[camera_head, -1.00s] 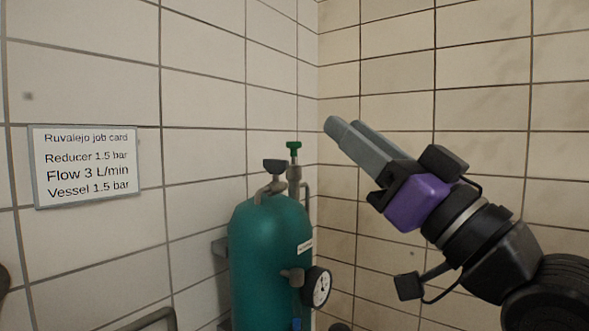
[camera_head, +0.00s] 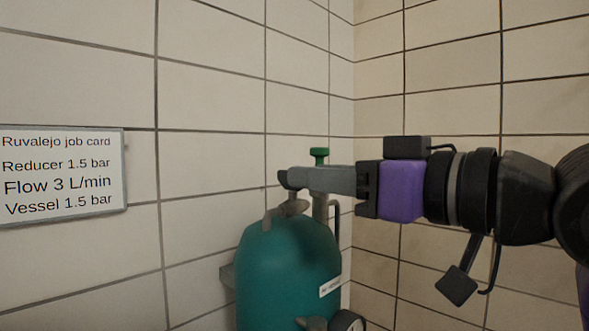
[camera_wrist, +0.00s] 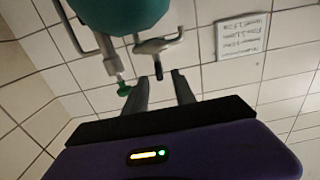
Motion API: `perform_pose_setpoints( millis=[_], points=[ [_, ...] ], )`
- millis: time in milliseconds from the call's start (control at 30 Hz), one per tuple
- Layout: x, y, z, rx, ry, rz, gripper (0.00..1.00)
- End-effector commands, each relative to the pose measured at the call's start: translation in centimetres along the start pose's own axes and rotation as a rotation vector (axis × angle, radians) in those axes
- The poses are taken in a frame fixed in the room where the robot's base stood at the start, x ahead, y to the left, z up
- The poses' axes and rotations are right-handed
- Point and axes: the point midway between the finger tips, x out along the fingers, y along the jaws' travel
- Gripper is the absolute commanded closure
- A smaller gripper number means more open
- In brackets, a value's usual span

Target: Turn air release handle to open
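The teal vessel (camera_head: 288,262) stands in the tiled corner, with fittings on top. A small dark handle (camera_wrist: 158,74) on a grey pipe fitting shows between my fingertips in the wrist view. A green handle (camera_head: 319,155) on an upright stem rises behind my fingers; it is left of them in the wrist view (camera_wrist: 123,88). Neither handle is labelled, so I cannot tell which is the air release handle. My gripper (camera_head: 290,180) lies level over the vessel top, its fingers apart in the wrist view (camera_wrist: 160,83). Contact with the dark handle cannot be made out.
A job card (camera_head: 60,175) hangs on the left wall. A gauge (camera_head: 347,322) sits on the vessel's front, partly cut off. Tiled walls close in behind the vessel. The space left of the vessel, in front of the wall, looks clear.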

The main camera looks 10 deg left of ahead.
Motion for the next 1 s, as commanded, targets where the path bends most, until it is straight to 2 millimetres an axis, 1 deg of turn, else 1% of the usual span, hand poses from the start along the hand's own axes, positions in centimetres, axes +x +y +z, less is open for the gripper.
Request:
perform_pose_setpoints(
  millis=[33,100,300,433,667,700,833,867,1000],
  points=[
    [0.9,0.0,-0.2,0.002,-0.001,-0.002,0.68],
    [2.0,-0.1,-0.1,0.001,-0.001,-0.002,0.68],
    [4.2,0.0,-0.1,0.0,0.001,-0.001,0.68],
    [4.8,0.0,-0.1,0.0,0.001,0.0,0.68],
    [4.9,0.0,-0.1,-0.001,0.002,0.001,0.68],
    [4.9,0.0,-0.1,-0.001,0.002,0.001,0.72],
    [4.8,0.0,-0.1,-0.001,0.002,0.001,0.98],
    [4.8,0.0,-0.1,-0.001,0.002,0.001,1.0],
    [4.8,0.0,-0.1,-0.001,0.002,0.001,1.0]
  ],
)
